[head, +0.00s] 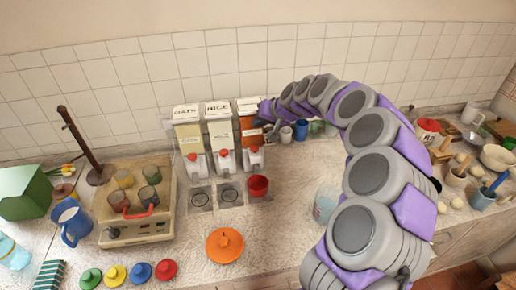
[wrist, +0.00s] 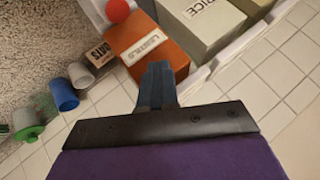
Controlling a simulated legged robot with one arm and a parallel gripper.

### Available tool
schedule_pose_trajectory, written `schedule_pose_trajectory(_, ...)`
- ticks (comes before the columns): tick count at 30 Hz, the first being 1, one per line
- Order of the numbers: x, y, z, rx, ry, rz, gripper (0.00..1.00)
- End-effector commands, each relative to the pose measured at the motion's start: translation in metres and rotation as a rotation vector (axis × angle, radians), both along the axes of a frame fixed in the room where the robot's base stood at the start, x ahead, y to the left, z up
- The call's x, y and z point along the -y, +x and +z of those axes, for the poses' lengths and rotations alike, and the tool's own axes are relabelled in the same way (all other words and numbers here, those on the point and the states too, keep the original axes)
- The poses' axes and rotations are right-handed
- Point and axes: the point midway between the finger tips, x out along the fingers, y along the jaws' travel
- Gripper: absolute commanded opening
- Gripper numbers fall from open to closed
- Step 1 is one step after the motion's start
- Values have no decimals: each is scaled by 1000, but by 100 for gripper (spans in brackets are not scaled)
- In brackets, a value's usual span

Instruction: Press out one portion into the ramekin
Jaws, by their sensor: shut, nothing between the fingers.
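Three dispensers stand in a row against the tiled wall in the head view: a pale one (head: 187,134), a cream one marked RICE (head: 221,132) and an orange one (head: 249,137), which is marked LENTILS in the wrist view (wrist: 155,48). Each has a red knob at its front; the orange one's knob (head: 253,149) also shows in the wrist view (wrist: 120,10). A red ramekin (head: 258,186) stands below and in front of the orange dispenser. My gripper (wrist: 157,70) is shut and empty, close to the orange dispenser; contact cannot be told.
A blue cup (head: 301,130) and other cups stand right of the dispensers, along with a small box marked OATS (wrist: 98,53). A clear jug (head: 326,203) stands near my arm. An orange lidded pot (head: 224,245) and coloured lids lie in front. A beige machine (head: 140,228) stands left.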

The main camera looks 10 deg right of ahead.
Motion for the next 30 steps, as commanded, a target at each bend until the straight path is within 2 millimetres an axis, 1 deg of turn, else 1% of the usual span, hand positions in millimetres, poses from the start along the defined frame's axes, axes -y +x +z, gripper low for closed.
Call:
schedule_pose_trajectory(1,-3,-1,-9,-3,-1,3,0)
schedule_pose_trajectory(3,-4,-1,-18,-4,-1,4,0)
schedule_pose_trajectory(9,3,-1,-46,-4,5,4,0)
schedule_pose_trajectory(15,7,-1,-65,-1,8,2,0)
schedule_pose_trajectory(19,3,-1,-70,-1,4,2,0)
schedule_pose_trajectory(25,-1,-1,-70,-1,0,2,0)
schedule_pose_trajectory(30,1,-1,-70,-1,2,2,0)
